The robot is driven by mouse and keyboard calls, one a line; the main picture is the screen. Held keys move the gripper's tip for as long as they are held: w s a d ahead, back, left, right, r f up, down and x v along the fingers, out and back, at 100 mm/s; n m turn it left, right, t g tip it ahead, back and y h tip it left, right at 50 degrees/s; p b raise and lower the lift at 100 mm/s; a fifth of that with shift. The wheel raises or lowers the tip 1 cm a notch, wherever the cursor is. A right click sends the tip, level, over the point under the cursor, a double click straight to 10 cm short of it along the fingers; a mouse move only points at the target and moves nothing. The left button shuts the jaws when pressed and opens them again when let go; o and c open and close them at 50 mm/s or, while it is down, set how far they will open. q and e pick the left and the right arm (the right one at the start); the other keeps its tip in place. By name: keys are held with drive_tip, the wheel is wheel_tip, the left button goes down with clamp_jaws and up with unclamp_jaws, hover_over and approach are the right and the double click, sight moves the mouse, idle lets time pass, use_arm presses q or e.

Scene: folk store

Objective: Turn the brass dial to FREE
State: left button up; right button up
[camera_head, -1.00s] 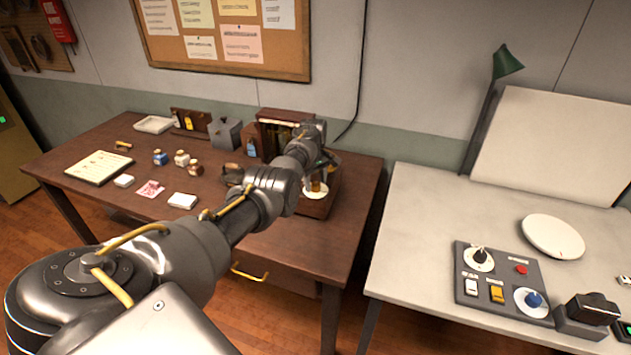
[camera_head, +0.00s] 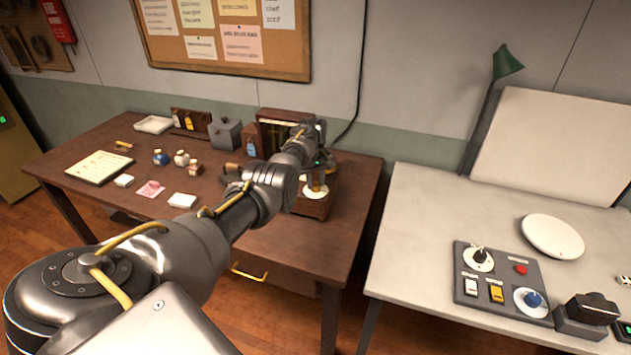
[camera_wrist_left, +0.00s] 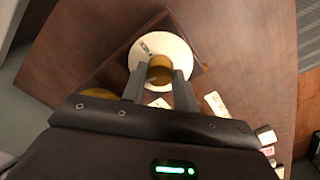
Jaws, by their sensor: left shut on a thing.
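The brass dial (camera_wrist_left: 161,66) stands on a round white plate (camera_wrist_left: 168,48) in the left wrist view, fixed to a wooden box. Small dark lettering on the plate's left side is too small to read. My left gripper (camera_wrist_left: 160,84) is shut on the dial, one grey finger on each side. In the head view the dial (camera_head: 317,183) and white plate (camera_head: 316,194) show just below my left gripper (camera_head: 322,168), on the box (camera_head: 312,208) at the right end of the wooden table. The dial's pointing direction cannot be told. My right gripper is out of view.
The wooden table (camera_head: 110,170) also holds a grey box (camera_head: 224,133), small bottles, papers and a clipboard (camera_head: 99,167). A pale table (camera_head: 420,220) on the right carries a grey switch panel (camera_head: 495,315) and a white disc (camera_head: 553,236). A gap separates the tables.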

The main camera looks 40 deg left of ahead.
use_arm(q)
drive_tip(key=m, duration=0.3)
drive_tip(key=shift+m, duration=0.3)
drive_tip(key=m+b, duration=0.1)
drive_tip(key=m, duration=0.2)
drive_tip(key=shift+f+m+b, duration=0.1)
drive_tip(key=shift+m+b, duration=0.2)
drive_tip(key=m+b, duration=0.2)
drive_tip(key=m, duration=0.2)
drive_tip(key=shift+g, duration=0.3)
drive_tip(key=shift+w+m+b, duration=0.1)
drive_tip(key=shift+m+b, duration=0.6)
drive_tip(key=shift+m, duration=0.8)
drive_tip(key=o, duration=1)
drive_tip(key=shift+c, duration=0.2)
drive_tip(key=shift+r, duration=0.2)
